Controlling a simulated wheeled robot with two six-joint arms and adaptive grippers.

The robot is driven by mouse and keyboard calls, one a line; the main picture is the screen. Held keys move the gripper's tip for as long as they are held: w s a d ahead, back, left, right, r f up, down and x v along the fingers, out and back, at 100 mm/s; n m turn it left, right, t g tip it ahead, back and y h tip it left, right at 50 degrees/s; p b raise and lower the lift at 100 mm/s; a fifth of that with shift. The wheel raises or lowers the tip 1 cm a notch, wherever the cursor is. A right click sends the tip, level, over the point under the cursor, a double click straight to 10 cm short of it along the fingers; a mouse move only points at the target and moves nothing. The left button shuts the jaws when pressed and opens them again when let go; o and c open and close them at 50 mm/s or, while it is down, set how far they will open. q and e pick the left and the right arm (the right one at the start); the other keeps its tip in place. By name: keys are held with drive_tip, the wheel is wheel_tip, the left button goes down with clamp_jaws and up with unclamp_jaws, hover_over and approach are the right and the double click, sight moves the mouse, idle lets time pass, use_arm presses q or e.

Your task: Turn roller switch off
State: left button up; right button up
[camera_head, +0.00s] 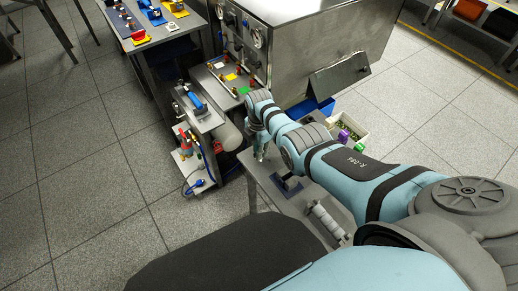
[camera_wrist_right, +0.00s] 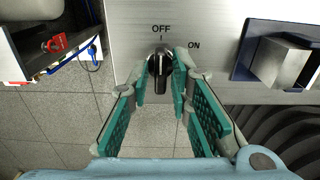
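The roller switch (camera_wrist_right: 159,64) is a dark rotary knob with a light ring, on a grey metal panel (camera_wrist_right: 130,22) in the right wrist view. OFF is printed above it and ON to its upper right. The knob's grip looks upright, in line with the OFF mark. My right gripper (camera_wrist_right: 160,75) has its green-padded fingers on either side of the knob, with narrow gaps; contact is not clear. In the head view my right gripper (camera_head: 260,148) points down beside the machine, and the switch is hidden there. My left gripper is not in view.
A metal chute (camera_wrist_right: 282,65) juts out right of the switch. The large steel machine (camera_head: 310,45) stands behind my arm. A side cart (camera_head: 200,112) with a blue-handled tool is left of my gripper. A grey table (camera_head: 262,178) lies below, with a white bin (camera_head: 350,125) beyond.

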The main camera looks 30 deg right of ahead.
drive_tip(key=shift+o, duration=0.2)
wheel_tip(320, 180, up, 12)
idle(0.4)
idle(0.4)
